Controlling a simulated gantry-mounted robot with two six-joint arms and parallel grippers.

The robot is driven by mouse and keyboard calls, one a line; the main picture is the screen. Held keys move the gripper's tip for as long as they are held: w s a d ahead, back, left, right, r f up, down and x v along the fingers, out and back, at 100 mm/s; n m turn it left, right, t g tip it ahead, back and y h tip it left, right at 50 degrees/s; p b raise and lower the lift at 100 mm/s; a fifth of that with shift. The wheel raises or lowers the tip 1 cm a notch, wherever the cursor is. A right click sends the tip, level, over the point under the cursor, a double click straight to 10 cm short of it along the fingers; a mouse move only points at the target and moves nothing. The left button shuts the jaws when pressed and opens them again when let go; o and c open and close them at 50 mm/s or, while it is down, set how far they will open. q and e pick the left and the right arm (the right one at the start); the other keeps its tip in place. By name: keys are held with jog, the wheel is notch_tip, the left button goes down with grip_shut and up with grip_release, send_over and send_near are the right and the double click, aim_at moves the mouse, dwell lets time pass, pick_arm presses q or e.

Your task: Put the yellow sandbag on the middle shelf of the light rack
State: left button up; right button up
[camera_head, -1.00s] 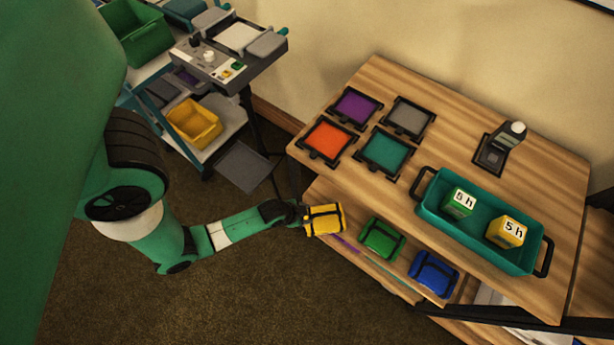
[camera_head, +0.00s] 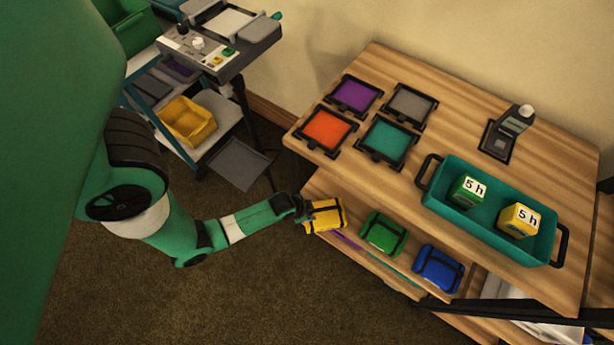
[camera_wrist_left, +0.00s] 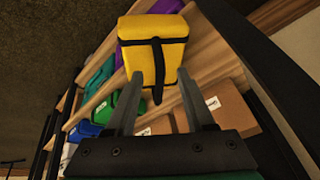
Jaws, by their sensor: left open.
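The yellow sandbag (camera_head: 326,215) has black straps and sits at the left end of the shelf below the wooden rack's top, in line with the other sandbags. It also shows in the left wrist view (camera_wrist_left: 152,48), just past the fingertips. My left gripper (camera_head: 305,212) is open right beside the sandbag's left side. In the left wrist view, its two fingers (camera_wrist_left: 158,88) point at the sandbag with a gap between them. I cannot tell whether they touch it. The light rack (camera_head: 455,120) is the wooden unit. My right gripper is out of view.
A green sandbag (camera_head: 384,233) and a blue sandbag (camera_head: 438,268) lie to the right on the same shelf. A teal tray (camera_head: 432,199) with two marked blocks and several framed colour panels stand on top. Cardboard boxes (camera_wrist_left: 229,109) sit lower. A cart (camera_head: 225,128) stands behind left.

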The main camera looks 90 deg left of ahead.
aim_at(313, 212)
pick_arm(q)
jog(key=b+x, duration=0.2)
jog(key=x, duration=0.2)
jog(key=shift+w+f, duration=0.1)
jog(key=shift+f, duration=0.1)
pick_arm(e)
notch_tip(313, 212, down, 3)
pick_arm(q)
jog(key=shift+c, duration=0.3)
grip_shut()
dwell(0.8)
